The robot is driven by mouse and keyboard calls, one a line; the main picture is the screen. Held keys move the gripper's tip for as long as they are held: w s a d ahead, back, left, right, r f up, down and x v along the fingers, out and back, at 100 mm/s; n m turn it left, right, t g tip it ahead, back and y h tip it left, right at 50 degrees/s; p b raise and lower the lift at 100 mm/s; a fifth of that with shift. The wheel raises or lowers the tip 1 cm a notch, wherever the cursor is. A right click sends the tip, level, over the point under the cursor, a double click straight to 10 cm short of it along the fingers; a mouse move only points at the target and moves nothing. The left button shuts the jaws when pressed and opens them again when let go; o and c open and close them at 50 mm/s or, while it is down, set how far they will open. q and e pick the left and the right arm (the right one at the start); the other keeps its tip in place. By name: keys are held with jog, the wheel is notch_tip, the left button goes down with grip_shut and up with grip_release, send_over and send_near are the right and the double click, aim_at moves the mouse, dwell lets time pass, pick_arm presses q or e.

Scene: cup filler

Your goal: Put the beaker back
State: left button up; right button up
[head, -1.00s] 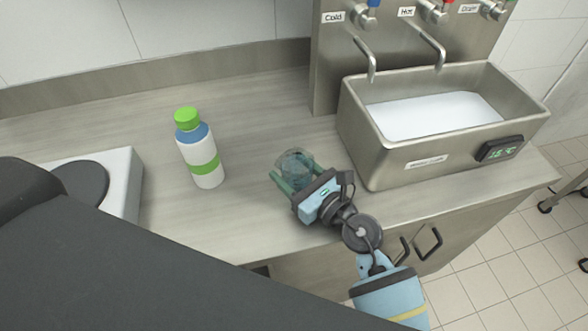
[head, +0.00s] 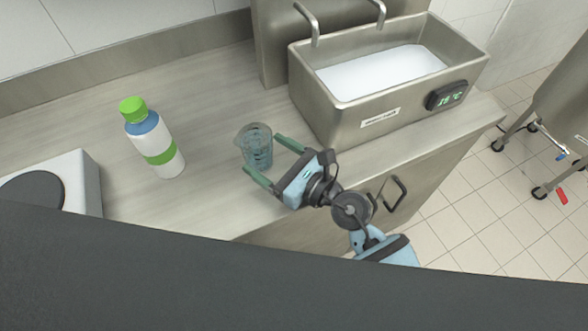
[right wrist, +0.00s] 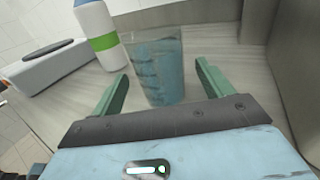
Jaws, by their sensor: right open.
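The beaker (head: 257,146) is clear with a bluish tint and stands upright on the counter, left of the sink basin. My right gripper (head: 268,160) is open, and its green fingers point toward the beaker from the front right. In the right wrist view the beaker (right wrist: 158,66) stands just beyond the open fingertips (right wrist: 160,78), roughly midway between them and not gripped. My left gripper is not in view.
A white bottle (head: 154,140) with a green cap stands left of the beaker. A white hot plate (head: 80,172) is at the far left. The metal basin (head: 330,122) with pale liquid stands right. The counter (head: 210,100) behind the beaker is clear.

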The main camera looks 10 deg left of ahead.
jog(key=v, duration=0.6)
jog(key=shift+f, duration=0.1)
jog(key=shift+s+d, duration=0.4)
jog(key=shift+d, duration=0.15)
